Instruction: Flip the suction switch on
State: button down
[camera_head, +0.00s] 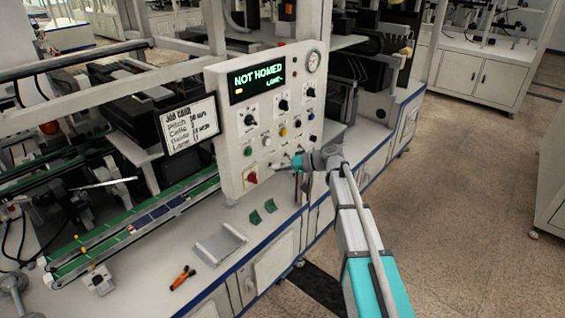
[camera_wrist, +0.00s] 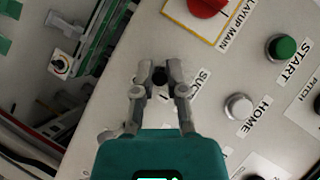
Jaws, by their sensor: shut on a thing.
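In the head view my gripper (camera_head: 281,163) reaches the lower part of the panel from the right, and the switch itself is hidden there. Which way the switch is set cannot be told.
Close by on the panel are the red LAYUP MAIN knob (camera_wrist: 207,5), the green START button (camera_wrist: 283,47) and the grey HOME button (camera_wrist: 238,106). The panel's display (camera_head: 257,81) reads "NOT HOMED". A job card (camera_head: 191,124) stands left of the panel.

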jog(key=h+p, duration=0.1)
jog(key=p, duration=0.1)
jog(key=r+g+p, duration=0.1)
jog(key=shift+a+r+m+h+p, duration=0.25)
jog(key=shift+m+h+p, duration=0.1)
jog(key=shift+m+h, duration=0.05)
jog(key=shift+g+h+p, duration=0.4)
jog(key=shift+h+p, duration=0.3)
jog(key=shift+p, duration=0.2)
jog(key=shift+m, duration=0.3)
jog(key=c, duration=0.7)
grip_release()
jog(key=shift+a, duration=0.1)
jog(key=shift+w, duration=0.1)
